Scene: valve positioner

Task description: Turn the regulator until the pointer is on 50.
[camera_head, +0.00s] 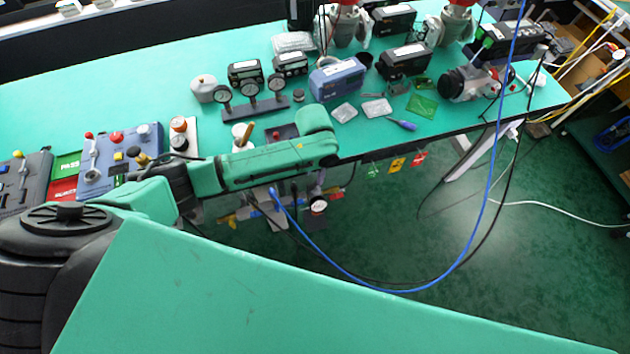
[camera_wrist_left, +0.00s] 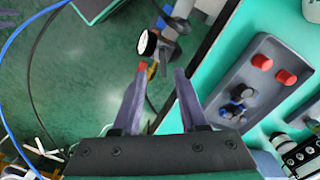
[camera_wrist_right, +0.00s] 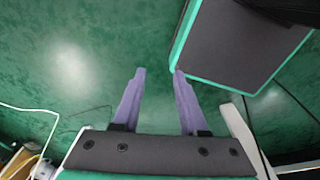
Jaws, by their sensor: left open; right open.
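The regulator with its round white gauge (camera_head: 318,205) hangs at the front edge of the bench in the head view, just below my left forearm. In the left wrist view the gauge (camera_wrist_left: 147,43) shows just beyond my left fingertips, on a grey fitting, with a small red-orange part (camera_wrist_left: 141,66) near the left finger. The pointer is too small to read. My left gripper (camera_wrist_left: 158,72) is open, with nothing visibly held between its fingers. My right gripper (camera_wrist_right: 157,73) is open and empty over the green floor, and is out of the head view.
The green bench (camera_head: 140,88) carries many instruments. A grey box with red knobs (camera_wrist_left: 260,80) lies right of my left fingers. A blue cable (camera_head: 380,288) loops over the floor. A dark panel with a green edge (camera_wrist_right: 230,50) is close to my right fingers.

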